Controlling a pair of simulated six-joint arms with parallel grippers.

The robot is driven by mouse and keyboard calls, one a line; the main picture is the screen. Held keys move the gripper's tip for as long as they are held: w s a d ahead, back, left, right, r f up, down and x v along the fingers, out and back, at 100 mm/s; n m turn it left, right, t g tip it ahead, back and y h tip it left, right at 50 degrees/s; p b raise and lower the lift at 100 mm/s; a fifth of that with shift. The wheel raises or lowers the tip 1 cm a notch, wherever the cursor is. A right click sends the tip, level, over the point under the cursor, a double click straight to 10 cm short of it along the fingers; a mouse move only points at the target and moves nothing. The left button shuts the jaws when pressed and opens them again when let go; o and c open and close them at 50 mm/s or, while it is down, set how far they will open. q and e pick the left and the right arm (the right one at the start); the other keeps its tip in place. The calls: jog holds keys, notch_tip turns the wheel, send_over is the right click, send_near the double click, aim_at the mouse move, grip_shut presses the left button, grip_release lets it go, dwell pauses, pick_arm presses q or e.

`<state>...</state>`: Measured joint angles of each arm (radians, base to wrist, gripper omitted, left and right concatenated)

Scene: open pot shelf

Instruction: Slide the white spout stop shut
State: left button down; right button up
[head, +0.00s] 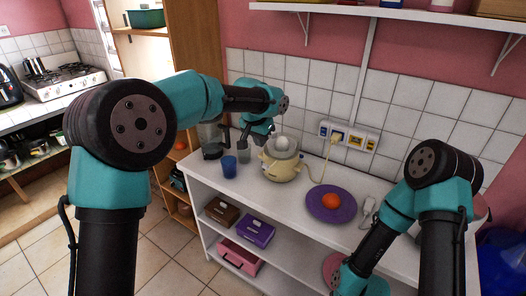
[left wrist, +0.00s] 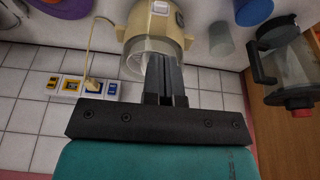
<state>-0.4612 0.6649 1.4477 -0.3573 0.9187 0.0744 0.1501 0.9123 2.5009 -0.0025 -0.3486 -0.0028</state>
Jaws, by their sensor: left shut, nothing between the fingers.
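The cream juicer (head: 281,167) stands on the white shelf top by the tiled wall, with a pale domed top. In the left wrist view the juicer (left wrist: 152,22) shows at the top, its clear rim facing my fingers. A small white part (left wrist: 158,5) on its body shows at the picture's top edge. I cannot tell whether it is the spout stop or how it is set. My left gripper (head: 271,131) is behind and left of the juicer's top; its fingers (left wrist: 164,58) are shut and empty, overlapping the juicer's rim in view. Contact is unclear.
A blue cup (head: 229,167), a grey cup (head: 244,155) and a blender jug (head: 209,148) stand left of the juicer. A purple plate (head: 318,209) with an orange (head: 329,202) lies to its right. A cord runs to the wall sockets (head: 356,136).

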pick_arm(q)
jog(key=shift+v, duration=1.7)
jog(key=shift+f, duration=0.15)
jog(key=s+a+f+n+g+h, duration=0.1)
jog(key=s+a+f, duration=0.2)
jog(key=f, duration=0.6)
jog(key=s+a+f+n, duration=0.1)
jog(key=s+a+f, duration=0.15)
jog(key=f, duration=0.75)
jog(key=s+a+f+n+g+h, duration=0.1)
jog(key=s+a+f, duration=0.15)
jog(key=f, duration=0.65)
jog(key=s+a+f+n, duration=0.2)
jog(key=s+a+f, duration=0.3)
jog(key=s+f, duration=0.3)
jog(key=s+a+f+n, duration=0.3)
jog(key=s+a+f, duration=0.3)
jog(key=s, duration=1.1)
notch_tip(320, 180, down, 3)
jog(key=shift+f, duration=0.1)
jog(key=c, duration=1.8)
grip_release()
jog(key=shift+s, duration=0.1)
jog(key=shift+c, duration=0.2)
